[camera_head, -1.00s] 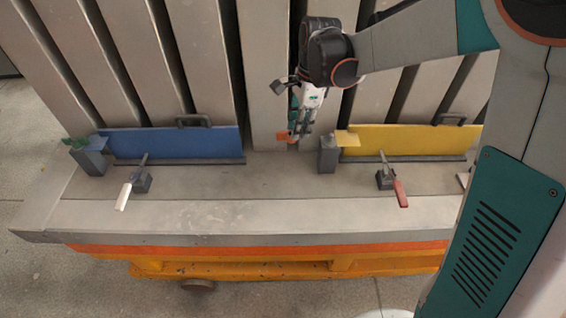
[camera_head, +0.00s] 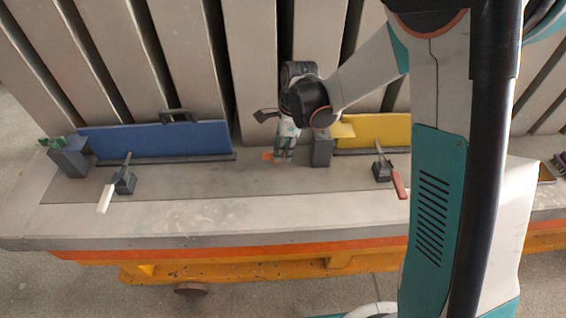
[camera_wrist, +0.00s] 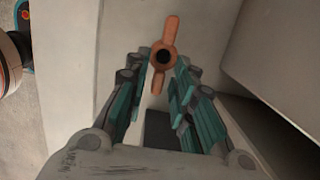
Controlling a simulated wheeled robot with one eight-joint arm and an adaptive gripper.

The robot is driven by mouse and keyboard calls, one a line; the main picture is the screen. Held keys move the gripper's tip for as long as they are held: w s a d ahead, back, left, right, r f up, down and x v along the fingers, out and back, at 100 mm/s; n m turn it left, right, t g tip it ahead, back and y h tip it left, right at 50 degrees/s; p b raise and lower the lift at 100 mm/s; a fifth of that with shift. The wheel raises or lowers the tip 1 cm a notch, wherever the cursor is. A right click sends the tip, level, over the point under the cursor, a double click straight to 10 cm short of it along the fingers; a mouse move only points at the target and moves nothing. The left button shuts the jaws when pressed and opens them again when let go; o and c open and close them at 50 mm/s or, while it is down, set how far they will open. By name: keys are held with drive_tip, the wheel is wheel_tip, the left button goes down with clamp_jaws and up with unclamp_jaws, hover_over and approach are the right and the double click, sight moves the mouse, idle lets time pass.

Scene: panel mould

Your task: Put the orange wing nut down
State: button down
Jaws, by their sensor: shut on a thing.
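The orange wing nut (camera_head: 266,155) is at the tips of my gripper (camera_head: 282,158), low over the bench top (camera_head: 220,190) between the blue and yellow panels. In the wrist view the wing nut (camera_wrist: 168,32) shows its round hole and two wings, one pointing away and one pointing back between the fingers. My gripper (camera_wrist: 163,76) is shut on it, with teal finger pads on both sides. I cannot tell whether the wing nut touches the bench.
A grey block (camera_head: 321,150) stands just right of my gripper, beside the yellow panel (camera_head: 375,132). The blue panel (camera_head: 155,140) is at left. Clamps with a white handle (camera_head: 105,199) and a red handle (camera_head: 399,186) stand nearer the front. Tall grey slats rise behind.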

drive_tip(key=shift+f+b, duration=0.7)
drive_tip(key=shift+f, duration=1.75)
drive_tip(key=shift+f, duration=0.15)
drive_tip(key=c, duration=1.3)
unclamp_jaws()
drive_tip(key=shift+c, duration=0.2)
